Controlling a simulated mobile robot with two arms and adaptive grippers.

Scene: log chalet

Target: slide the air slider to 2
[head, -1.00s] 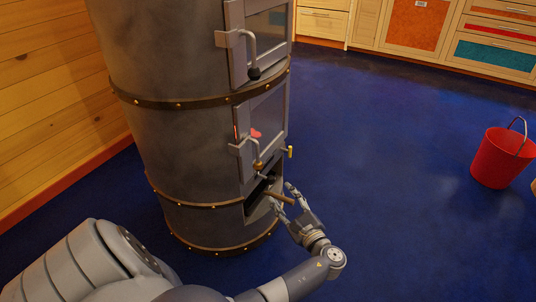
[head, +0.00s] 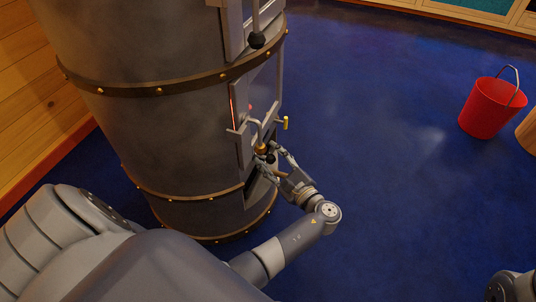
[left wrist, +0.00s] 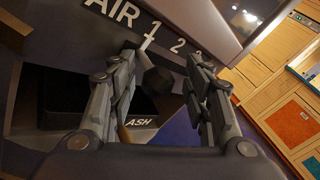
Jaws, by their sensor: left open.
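The air slider's black ball knob (left wrist: 158,79) shows in the left wrist view on a thin metal stem, which stands by the 1 of the scale marked AIR 1 2 3 (left wrist: 160,32). My left gripper (left wrist: 160,75) is open, with one finger on each side of the knob; I cannot tell whether either touches it. In the head view my left gripper (head: 268,162) is at the front of the grey round stove (head: 150,130), below its lower door. The knob is small and partly hidden there.
Below the scale is a dark ash opening with an ASH label (left wrist: 138,149). The lower door's handle (head: 258,132) and a yellow-tipped lever (head: 285,123) stick out just above my gripper. A red bucket (head: 492,105) stands far right. The blue floor between is clear.

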